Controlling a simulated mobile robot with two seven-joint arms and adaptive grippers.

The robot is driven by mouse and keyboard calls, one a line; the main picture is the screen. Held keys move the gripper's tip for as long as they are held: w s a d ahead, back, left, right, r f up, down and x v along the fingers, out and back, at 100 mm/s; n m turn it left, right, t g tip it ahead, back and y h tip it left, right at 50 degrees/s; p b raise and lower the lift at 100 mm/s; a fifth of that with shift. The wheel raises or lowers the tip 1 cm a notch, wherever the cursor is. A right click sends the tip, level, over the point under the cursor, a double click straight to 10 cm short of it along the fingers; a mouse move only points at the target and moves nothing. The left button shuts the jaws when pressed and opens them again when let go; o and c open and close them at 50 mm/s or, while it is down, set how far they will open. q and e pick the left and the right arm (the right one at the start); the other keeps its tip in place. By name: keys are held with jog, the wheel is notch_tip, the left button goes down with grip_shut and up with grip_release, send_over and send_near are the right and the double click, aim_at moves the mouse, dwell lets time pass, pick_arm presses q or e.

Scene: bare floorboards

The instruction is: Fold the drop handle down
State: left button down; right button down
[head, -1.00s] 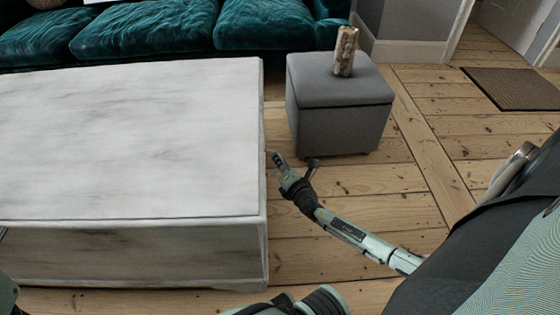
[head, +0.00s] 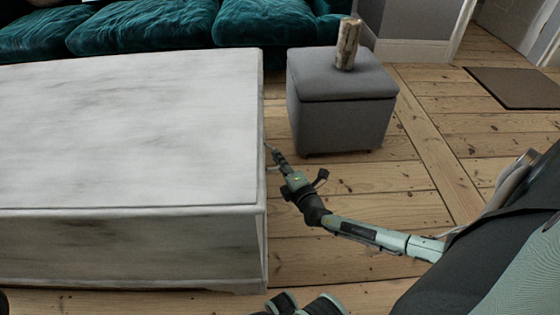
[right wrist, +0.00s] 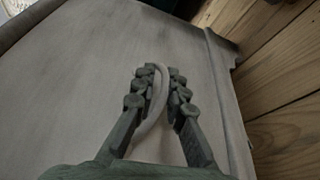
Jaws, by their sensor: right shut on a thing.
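The drop handle (right wrist: 149,126) is a thin, pale, curved loop on the side of the chest, seen in the right wrist view. My right gripper (right wrist: 157,76) is shut on it, with a finger on each side of the loop. The loop stands out from the panel, and its upper end is partly hidden by the fingertips. In the head view my right gripper (head: 272,156) is at the right side of the white, marble-like chest (head: 130,130). The handle cannot be made out there.
A grey ottoman (head: 342,115) with a patterned cylinder (head: 347,45) on top stands beyond my right gripper. A teal sofa (head: 145,27) is behind the chest. Bare floorboards (head: 400,190) lie to the right, with a brown mat (head: 515,88) farther off.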

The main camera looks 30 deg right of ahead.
jog(key=shift+w+a+f+m+t+h, duration=0.15)
jog(key=shift+w+a+f+m+t, duration=0.2)
jog(key=shift+m, duration=0.8)
jog(key=shift+w+a+f+m+t+h, duration=0.15)
jog(key=shift+f+m+t, duration=0.25)
jog(key=shift+m, duration=0.7)
jog(key=shift+w+a+f+m+t+h, duration=0.1)
jog(key=shift+a+f+m+t+h, duration=0.2)
jog(key=shift+m, duration=0.85)
jog(key=shift+f, duration=0.15)
jog(key=c, duration=1.6)
grip_release()
jog(key=shift+c, duration=0.2)
jog(key=v, duration=1.2)
jog(key=shift+f, duration=0.1)
